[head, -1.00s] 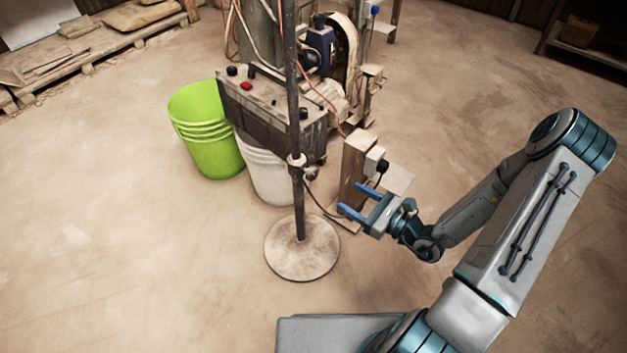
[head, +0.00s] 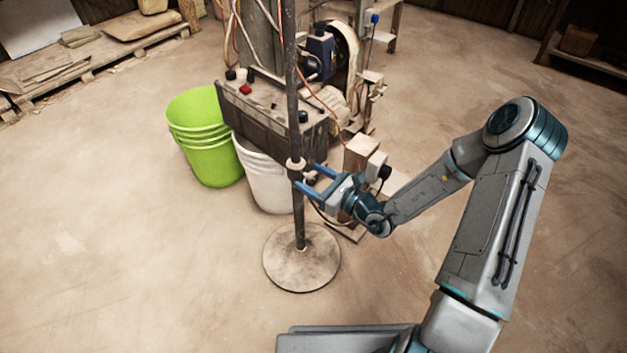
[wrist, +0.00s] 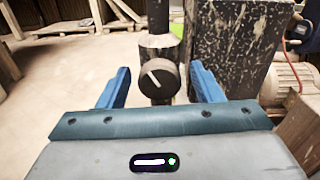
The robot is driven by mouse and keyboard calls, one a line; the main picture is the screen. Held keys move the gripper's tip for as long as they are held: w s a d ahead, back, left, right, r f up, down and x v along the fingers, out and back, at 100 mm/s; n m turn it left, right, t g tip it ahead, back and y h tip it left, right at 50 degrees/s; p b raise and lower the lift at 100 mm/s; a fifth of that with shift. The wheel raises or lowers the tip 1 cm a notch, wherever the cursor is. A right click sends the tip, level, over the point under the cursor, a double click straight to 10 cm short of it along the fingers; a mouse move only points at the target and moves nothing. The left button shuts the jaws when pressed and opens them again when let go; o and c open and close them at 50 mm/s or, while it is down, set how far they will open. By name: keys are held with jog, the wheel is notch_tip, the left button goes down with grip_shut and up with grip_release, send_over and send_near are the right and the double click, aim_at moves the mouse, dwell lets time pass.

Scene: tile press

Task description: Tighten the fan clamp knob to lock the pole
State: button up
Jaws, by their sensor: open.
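The dark fan pole (head: 292,110) stands upright on a round base (head: 301,258). In the head view the knob (head: 312,178) is partly hidden by my gripper. My gripper (head: 307,177) is open, its blue fingers on either side of the knob with gaps visible in the wrist view (wrist: 158,84). It holds nothing.
The press control box (head: 270,120) stands just behind the pole. A green bucket (head: 205,140) and a white bucket (head: 262,175) are to the left. A wooden post with a socket box (head: 375,168) stands close behind my gripper. The floor in front is clear.

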jog(key=c, duration=1)
